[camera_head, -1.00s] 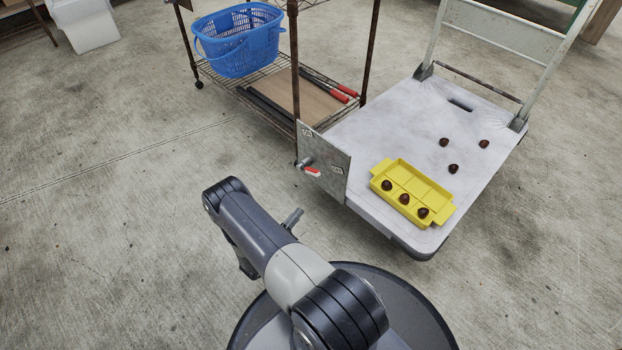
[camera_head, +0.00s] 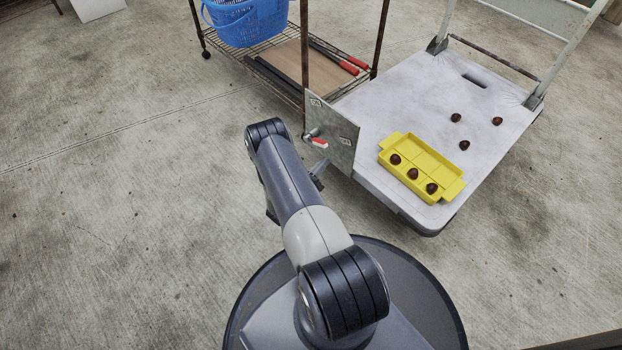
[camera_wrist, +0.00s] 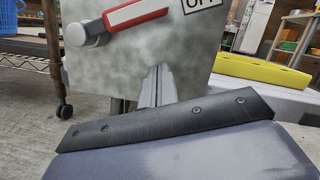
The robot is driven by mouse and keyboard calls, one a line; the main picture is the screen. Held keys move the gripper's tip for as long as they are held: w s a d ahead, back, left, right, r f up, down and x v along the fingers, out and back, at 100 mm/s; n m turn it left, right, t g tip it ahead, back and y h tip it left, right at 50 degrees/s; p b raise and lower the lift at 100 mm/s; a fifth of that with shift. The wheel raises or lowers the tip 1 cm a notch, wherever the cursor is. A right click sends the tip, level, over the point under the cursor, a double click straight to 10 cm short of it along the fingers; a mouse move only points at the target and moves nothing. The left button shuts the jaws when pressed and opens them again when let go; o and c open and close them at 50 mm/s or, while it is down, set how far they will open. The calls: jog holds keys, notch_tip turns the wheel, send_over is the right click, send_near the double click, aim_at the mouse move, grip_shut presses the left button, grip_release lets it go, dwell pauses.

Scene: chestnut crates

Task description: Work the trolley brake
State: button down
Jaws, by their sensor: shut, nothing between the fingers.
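The trolley (camera_head: 400,100) has a pale flat deck and a folding frame handle. An upright grey metal plate (camera_head: 343,157) at its near left corner carries the brake lever (camera_head: 319,142), with a grey pivot and a red and white grip. In the wrist view the lever (camera_wrist: 137,14) slants up to the right from its pivot, toward the OFF label (camera_wrist: 201,3). A second label (camera_head: 315,102) sits higher on the plate, too small to read. My gripper (camera_head: 320,166) is shut and empty, below the lever; the wrist view shows its fingers (camera_wrist: 155,85) in front of the plate, apart from the lever.
A yellow divided tray (camera_head: 421,167) with dark chestnuts sits on the deck, and loose chestnuts (camera_head: 464,145) lie beyond it. A wire rack (camera_head: 270,72) stands behind the plate, holding a blue basket (camera_head: 247,22) and red-handled tools (camera_head: 340,60). The floor at left is clear.

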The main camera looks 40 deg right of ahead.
aim_at(316, 141)
jog(key=shift+w+a+r, duration=0.1)
jog(key=shift+w+r, duration=0.2)
jog(key=shift+r, duration=0.3)
jog(key=shift+w+d+r, duration=0.1)
jog(key=shift+w+r, duration=0.15)
jog(key=shift+r, duration=0.35)
jog(key=shift+w+a+r, duration=0.1)
jog(key=shift+w+r, duration=0.2)
jog(key=shift+r, duration=0.3)
jog(key=shift+r, duration=0.1)
